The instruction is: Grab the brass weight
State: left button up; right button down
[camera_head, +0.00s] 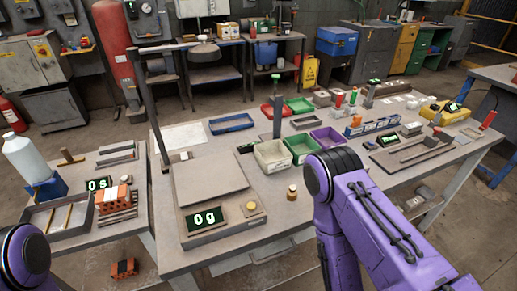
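A small brass-coloured weight (292,192) stands upright on the workbench, right of the scale and just left of my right arm. A grey scale (202,185) with a flat plate stands left of it; its display (207,217) reads "0g". A round brass-coloured piece (250,206) sits on the scale's front panel beside the display. My purple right arm reaches in from the lower right and covers part of the bench. Neither gripper can be seen.
Cream (272,158), green (301,148) and purple (328,138) bins stand behind the weight. A lamp on a post (150,110) rises at the bench's left edge. A side table (75,235) holds a bottle (24,158) and bricks (113,195). Bench around the weight is clear.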

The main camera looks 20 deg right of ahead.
aim_at(292, 192)
jog(key=u, duration=1.55)
jog(key=k, duration=1.1)
jog(key=z, duration=1.95)
jog(key=i, duration=0.25)
jog(key=z, duration=0.05)
